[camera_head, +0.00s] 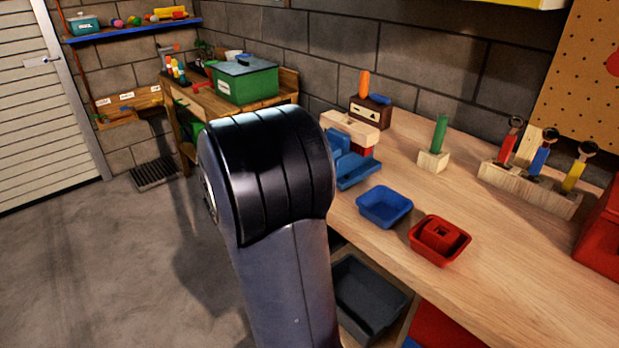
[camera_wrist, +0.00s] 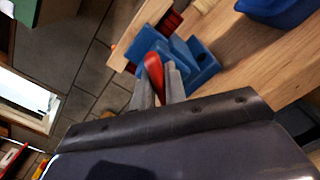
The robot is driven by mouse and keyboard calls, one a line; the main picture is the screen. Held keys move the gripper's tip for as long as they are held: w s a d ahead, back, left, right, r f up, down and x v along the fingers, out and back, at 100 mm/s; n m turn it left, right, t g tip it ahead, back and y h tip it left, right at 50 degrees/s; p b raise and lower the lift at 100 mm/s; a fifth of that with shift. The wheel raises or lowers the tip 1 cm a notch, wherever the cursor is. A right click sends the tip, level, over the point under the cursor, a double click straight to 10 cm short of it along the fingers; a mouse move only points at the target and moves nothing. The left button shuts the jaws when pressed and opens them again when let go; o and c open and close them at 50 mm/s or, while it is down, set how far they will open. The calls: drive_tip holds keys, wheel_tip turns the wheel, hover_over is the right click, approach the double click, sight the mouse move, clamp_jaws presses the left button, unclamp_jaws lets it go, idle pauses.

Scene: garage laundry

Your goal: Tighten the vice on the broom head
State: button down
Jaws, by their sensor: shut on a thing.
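The blue vice (camera_head: 358,172) sits at the left edge of the workbench, partly hidden by my arm in the head view. It also shows in the wrist view (camera_wrist: 203,62). A pale wooden block with red beneath, apparently the broom head (camera_head: 350,127), is at the vice; whether the jaws touch it I cannot tell. My gripper (camera_wrist: 158,82) is shut on a red handle (camera_wrist: 153,66) in front of the vice. My arm hides the gripper and this handle in the head view.
A blue tray (camera_head: 384,206) and a red tray (camera_head: 440,240) stand on the bench near the vice. A green-handled tool (camera_head: 440,135) stands in a wooden block behind. A wooden rack (camera_head: 530,190) holds several tools at right. A dark bin (camera_head: 366,298) is below the bench.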

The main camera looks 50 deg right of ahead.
drive_tip(key=m+b, duration=0.1)
drive_tip(key=b, duration=0.1)
drive_tip(key=f+m+b, duration=0.1)
drive_tip(key=m+b, duration=0.1)
drive_tip(key=shift+s+a+f, duration=0.1)
drive_tip(key=shift+f, duration=0.15)
drive_tip(key=shift+m+b, duration=0.8)
drive_tip(key=shift+b, duration=0.3)
drive_tip(key=shift+r, duration=0.1)
drive_tip(key=c, duration=1.6)
unclamp_jaws()
drive_tip(key=shift+a, duration=0.2)
drive_tip(key=shift+c, duration=0.2)
drive_tip(key=shift+o, duration=1)
drive_tip(key=shift+d+r, duration=0.1)
drive_tip(key=shift+r, duration=0.05)
drive_tip(key=shift+m, duration=0.3)
drive_tip(key=w+a, duration=0.1)
drive_tip(key=a, duration=0.9)
drive_tip(key=shift+a+p, duration=0.35)
drive_tip(key=shift+a, duration=0.05)
